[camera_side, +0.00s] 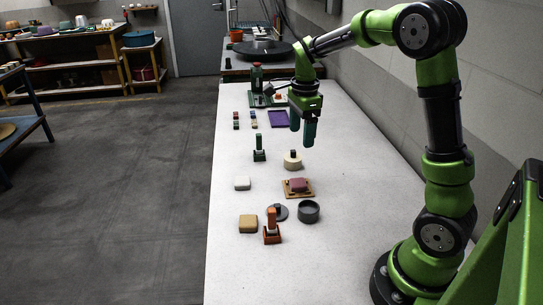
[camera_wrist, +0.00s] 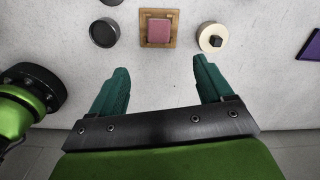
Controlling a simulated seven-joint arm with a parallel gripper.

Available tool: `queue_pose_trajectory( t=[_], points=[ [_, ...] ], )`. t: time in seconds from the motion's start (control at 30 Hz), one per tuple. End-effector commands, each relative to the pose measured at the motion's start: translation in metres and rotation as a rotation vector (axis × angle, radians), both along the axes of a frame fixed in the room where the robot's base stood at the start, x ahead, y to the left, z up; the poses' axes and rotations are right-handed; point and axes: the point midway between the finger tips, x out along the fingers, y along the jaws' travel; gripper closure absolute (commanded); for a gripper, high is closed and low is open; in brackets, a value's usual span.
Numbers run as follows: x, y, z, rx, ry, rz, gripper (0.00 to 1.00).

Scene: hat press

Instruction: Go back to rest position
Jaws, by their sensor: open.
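My gripper (camera_side: 302,137) hangs in the air above the white table (camera_side: 345,190), fingers pointing down. In the wrist view its two green fingers (camera_wrist: 160,66) are spread apart with nothing between them. A pink block (camera_side: 298,184) sits on a wooden board (camera_side: 309,194), and both show beyond the fingertips in the wrist view. A cream round piece with a dark knob (camera_side: 292,164) stands behind the board in the side view. A dark grey round dish (camera_side: 309,212) stands in front of the board. Nothing touches the gripper.
A purple mat (camera_side: 279,119) and small coloured blocks lie farther back. The table's right side is mostly clear beside the wall.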

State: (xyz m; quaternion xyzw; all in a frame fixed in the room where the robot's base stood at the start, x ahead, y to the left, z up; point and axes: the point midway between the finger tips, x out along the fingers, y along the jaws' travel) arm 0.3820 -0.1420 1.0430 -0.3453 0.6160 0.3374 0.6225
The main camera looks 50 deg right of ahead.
Motion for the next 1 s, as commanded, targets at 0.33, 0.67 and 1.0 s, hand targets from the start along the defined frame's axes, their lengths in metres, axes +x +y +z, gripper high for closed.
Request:
queue_pose_trajectory(
  t=[0.33, 0.67, 1.0],
  points=[
    [-0.051, 0.084, 0.028, -0.042, -0.253, 0.975, 0.20],
    [-0.125, 0.159, 0.056, -0.336, -0.509, 1.656, 0.20],
    [-0.146, 0.175, 0.071, -0.439, -0.592, 1.708, 0.20]
  ],
)
